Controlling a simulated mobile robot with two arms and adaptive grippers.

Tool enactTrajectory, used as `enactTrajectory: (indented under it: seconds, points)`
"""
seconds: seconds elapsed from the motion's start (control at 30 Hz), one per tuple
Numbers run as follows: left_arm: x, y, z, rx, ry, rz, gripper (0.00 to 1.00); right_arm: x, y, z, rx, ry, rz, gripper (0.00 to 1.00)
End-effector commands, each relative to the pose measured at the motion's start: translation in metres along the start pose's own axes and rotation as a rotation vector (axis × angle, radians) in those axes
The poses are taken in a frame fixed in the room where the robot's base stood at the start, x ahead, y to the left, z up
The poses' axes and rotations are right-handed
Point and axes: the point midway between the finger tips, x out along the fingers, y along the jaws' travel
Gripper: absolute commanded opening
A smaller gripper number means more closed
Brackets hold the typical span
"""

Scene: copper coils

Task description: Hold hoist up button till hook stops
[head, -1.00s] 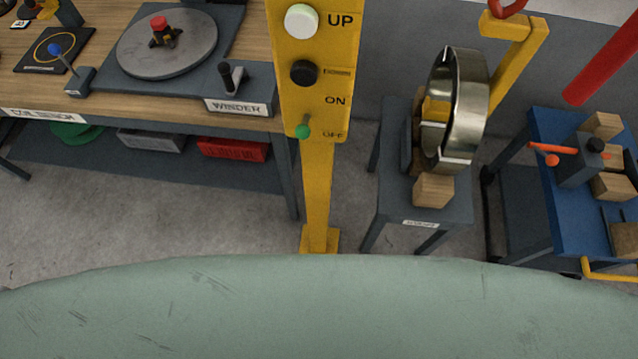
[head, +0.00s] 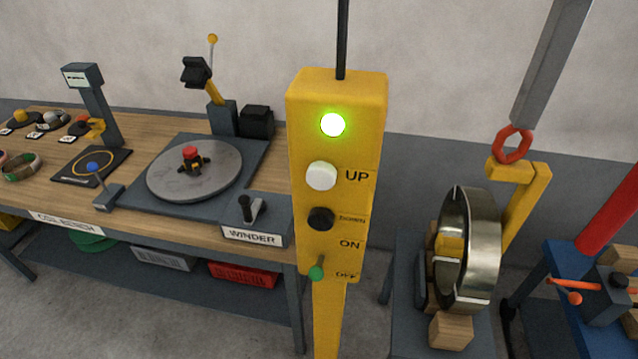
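A yellow hoist control box (head: 347,235) stands upright on a yellow post in the middle of the head view. It has a white UP button (head: 321,176), a black button (head: 320,218) below it and a green ON/OFF toggle (head: 316,268). A green lamp (head: 332,125) glows near its top. A red hook ring (head: 511,145) hangs from a grey bar (head: 551,62) at the right and meets the top of a yellow C-shaped bracket (head: 523,190). The bracket reaches into a steel coil ring (head: 481,250). Neither of my grippers shows, and nothing touches the buttons.
A wooden bench (head: 30,190) with a winder turntable (head: 194,170) and its lever fills the left. The steel ring stands among wooden blocks (head: 452,331) on a grey stand. A blue cart (head: 565,322) is at the far right.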

Motion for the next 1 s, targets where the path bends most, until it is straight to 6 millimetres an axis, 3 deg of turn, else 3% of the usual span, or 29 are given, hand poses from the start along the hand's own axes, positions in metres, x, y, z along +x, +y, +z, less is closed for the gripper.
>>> enactTrajectory:
  seconds: [0.47,0.8,1.0]
  points:
    - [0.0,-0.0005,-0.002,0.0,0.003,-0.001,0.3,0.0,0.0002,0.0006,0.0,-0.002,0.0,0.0]
    - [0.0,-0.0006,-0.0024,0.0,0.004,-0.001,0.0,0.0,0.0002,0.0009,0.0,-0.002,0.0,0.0]
    - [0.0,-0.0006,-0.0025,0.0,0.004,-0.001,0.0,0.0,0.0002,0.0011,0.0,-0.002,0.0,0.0]
